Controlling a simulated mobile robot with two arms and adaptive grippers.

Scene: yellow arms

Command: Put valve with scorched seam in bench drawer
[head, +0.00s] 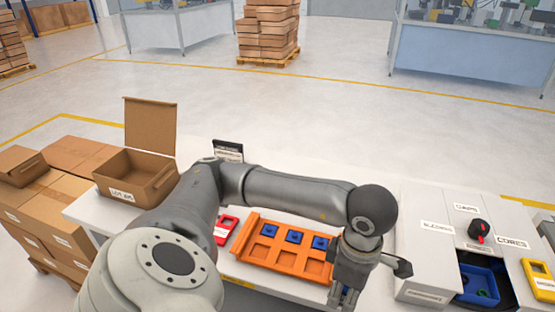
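A small black part with a red piece (480,231) sits on top of the white drawer unit (430,240) at the right; it may be the valve, but no scorched seam can be made out. An open drawer (462,291) below it holds a blue bin (480,272) with small green pieces inside. An orange tray (247,262) on the bench has blue pieces (295,237) in its back pockets. My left gripper (343,298) points down at the tray's right end; its fingertips are near the picture's bottom edge, and its opening is unclear.
A red object (226,230) lies left of the tray. A yellow-framed object (541,280) stands at the far right. An open cardboard box (130,180) stands at the bench's left end, beside stacked cartons (60,215). A dark sign (228,150) stands at the back.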

